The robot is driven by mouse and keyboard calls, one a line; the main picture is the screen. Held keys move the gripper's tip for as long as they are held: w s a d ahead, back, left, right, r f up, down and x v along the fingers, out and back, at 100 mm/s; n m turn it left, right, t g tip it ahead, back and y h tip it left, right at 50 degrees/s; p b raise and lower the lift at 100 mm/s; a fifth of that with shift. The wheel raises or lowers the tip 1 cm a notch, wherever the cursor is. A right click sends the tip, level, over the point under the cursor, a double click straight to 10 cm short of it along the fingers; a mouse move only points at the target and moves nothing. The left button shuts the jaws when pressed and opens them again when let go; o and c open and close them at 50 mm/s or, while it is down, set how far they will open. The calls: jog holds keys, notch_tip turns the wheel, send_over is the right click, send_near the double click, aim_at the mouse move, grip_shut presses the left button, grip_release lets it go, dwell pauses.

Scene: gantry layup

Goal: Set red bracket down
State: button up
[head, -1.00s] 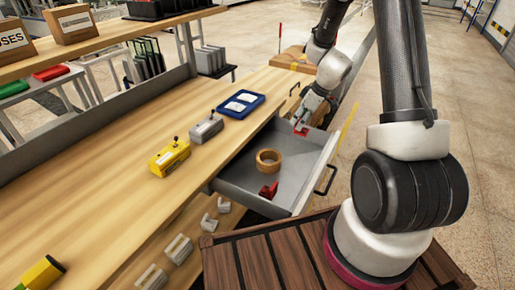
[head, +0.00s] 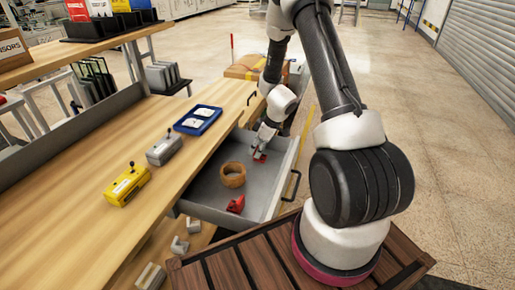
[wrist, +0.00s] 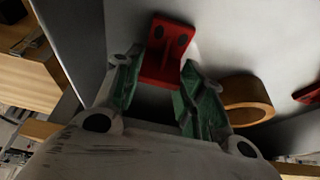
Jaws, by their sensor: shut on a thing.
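My gripper (head: 261,147) is shut on a red bracket (head: 260,158) inside the far end of the open grey drawer (head: 205,187). In the wrist view the held red bracket (wrist: 168,48) sits between the green fingers (wrist: 160,70), its plate with two dark holes facing the camera. The bracket is low, close to the drawer floor; I cannot tell whether it touches. A second red bracket (head: 236,204) lies in the drawer's near part, and its edge shows at the right of the wrist view (wrist: 308,93).
A brown ring (head: 232,182) lies in the drawer between the two brackets. The wooden bench (head: 85,215) alongside holds a yellow device (head: 127,185), a grey device (head: 163,151) and a blue tray (head: 181,126). The drawer's left floor area is clear.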

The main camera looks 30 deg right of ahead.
jog(key=o, duration=1.2)
jog(key=shift+f, duration=0.1)
jog(key=shift+c, duration=0.2)
jog(key=s+r+m, duration=0.1)
jog(key=s+r, duration=0.4)
jog(key=r, duration=0.8)
jog(key=s+r+m, duration=0.1)
jog(key=s+r, duration=0.3)
jog(key=r, duration=0.8)
jog(key=s+r+m+h, duration=0.1)
jog(key=s+r+m, duration=0.2)
jog(key=s+r, duration=0.3)
jog(key=s+r+m+h, duration=0.2)
jog(key=s+r+m, duration=0.2)
jog(key=s, duration=1.1)
jog(key=shift+s+r+t, duration=0.25)
jog(key=shift+r+t, duration=0.15)
jog(key=shift+r, duration=1.1)
